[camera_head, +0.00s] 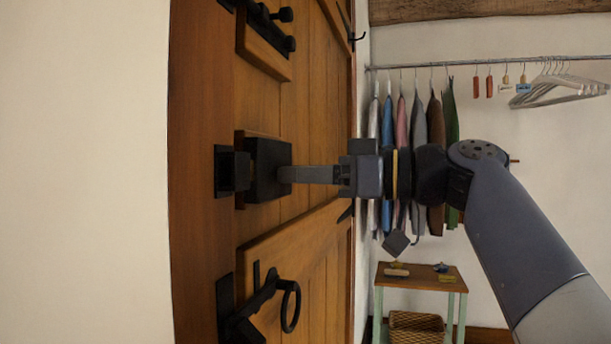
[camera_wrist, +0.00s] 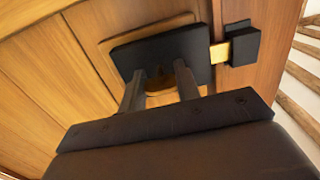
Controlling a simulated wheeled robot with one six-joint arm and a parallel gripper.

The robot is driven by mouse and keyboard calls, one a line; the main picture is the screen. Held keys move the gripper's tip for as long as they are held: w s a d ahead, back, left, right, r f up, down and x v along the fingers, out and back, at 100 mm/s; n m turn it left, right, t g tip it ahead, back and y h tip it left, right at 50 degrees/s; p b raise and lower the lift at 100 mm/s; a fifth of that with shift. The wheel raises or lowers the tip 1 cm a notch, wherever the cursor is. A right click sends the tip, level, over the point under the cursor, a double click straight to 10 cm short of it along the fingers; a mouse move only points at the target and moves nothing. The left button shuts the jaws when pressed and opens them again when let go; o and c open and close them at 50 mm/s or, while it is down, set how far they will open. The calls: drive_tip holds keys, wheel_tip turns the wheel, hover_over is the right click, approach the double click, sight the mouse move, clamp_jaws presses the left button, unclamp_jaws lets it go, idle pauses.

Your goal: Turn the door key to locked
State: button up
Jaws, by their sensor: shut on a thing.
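A black lock case (camera_head: 268,168) is mounted on the wooden door (camera_head: 310,120) in the head view. A black keeper (camera_head: 231,171) sits to its left. In the wrist view the lock case (camera_wrist: 196,47) has a brass bolt (camera_wrist: 219,53) spanning the gap to the keeper (camera_wrist: 243,45). My gripper (camera_head: 284,174) reaches the lock face from the right. In the wrist view its two fingers (camera_wrist: 160,82) are shut on the brass-coloured key (camera_wrist: 161,86) at the lock face. The fingers hide much of the key, and its exact angle is hard to tell.
Behind my arm are hanging clothes (camera_head: 420,120), hangers (camera_head: 555,88) and a small table (camera_head: 420,277). A plain wall (camera_head: 85,170) is left.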

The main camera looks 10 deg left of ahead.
drive_tip(key=o, duration=1)
drive_tip(key=d, duration=0.3)
drive_tip(key=d+p, duration=0.1)
drive_tip(key=d, duration=0.3)
drive_tip(key=s+d, duration=0.1)
drive_tip(key=d, duration=0.2)
drive_tip(key=shift+d, duration=0.35)
drive_tip(key=a, duration=0.7)
drive_tip(key=w+a+b, duration=0.1)
drive_tip(key=a, duration=0.2)
drive_tip(key=shift+a, duration=0.4)
drive_tip(key=shift+d, duration=0.1)
